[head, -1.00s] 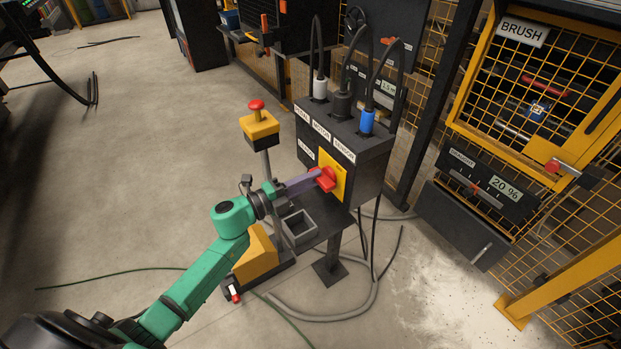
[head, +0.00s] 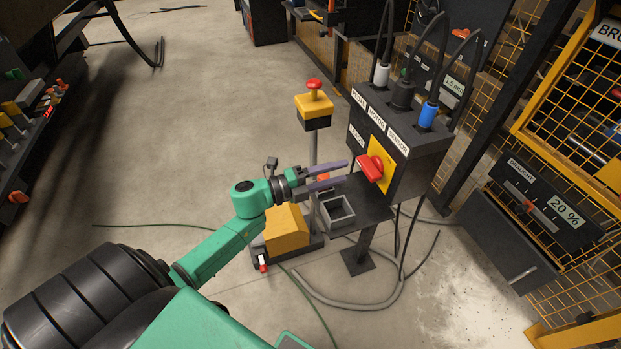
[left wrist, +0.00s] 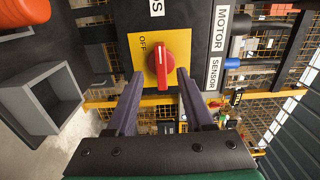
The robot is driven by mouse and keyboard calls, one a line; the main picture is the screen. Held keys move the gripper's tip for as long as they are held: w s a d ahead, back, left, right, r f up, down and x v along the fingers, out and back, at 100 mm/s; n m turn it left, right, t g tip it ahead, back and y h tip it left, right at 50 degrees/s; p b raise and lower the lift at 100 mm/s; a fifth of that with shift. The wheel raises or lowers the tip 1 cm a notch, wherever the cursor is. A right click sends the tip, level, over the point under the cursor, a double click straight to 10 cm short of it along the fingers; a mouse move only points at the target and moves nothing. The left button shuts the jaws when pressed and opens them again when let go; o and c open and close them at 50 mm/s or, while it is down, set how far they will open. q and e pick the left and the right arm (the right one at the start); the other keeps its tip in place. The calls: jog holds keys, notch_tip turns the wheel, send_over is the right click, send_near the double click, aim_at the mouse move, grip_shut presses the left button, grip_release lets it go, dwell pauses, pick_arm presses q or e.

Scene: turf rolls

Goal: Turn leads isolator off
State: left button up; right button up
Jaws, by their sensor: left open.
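The isolator switch is a red rotary handle (head: 372,168) on a yellow plate (head: 382,152) on the front of a black box (head: 400,140). In the left wrist view the handle (left wrist: 163,58) stands upright in the picture, with a pale mark on it. The word OFF is printed on the plate (left wrist: 141,56) to its upper left; any other position label is not readable. My left gripper (head: 344,172) is open and empty, its tips a short gap in front of the handle. In the wrist view its fingers (left wrist: 160,75) lie either side of the handle's lower end.
A yellow post box with a red mushroom button (head: 314,87) stands left of the black box. A grey open tray (head: 338,212) sits below the switch. Cables with white and blue plugs (head: 428,115) top the box. Hoses (head: 350,303) lie on the floor.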

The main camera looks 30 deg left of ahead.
pick_arm(q)
jog(key=v, duration=0.9)
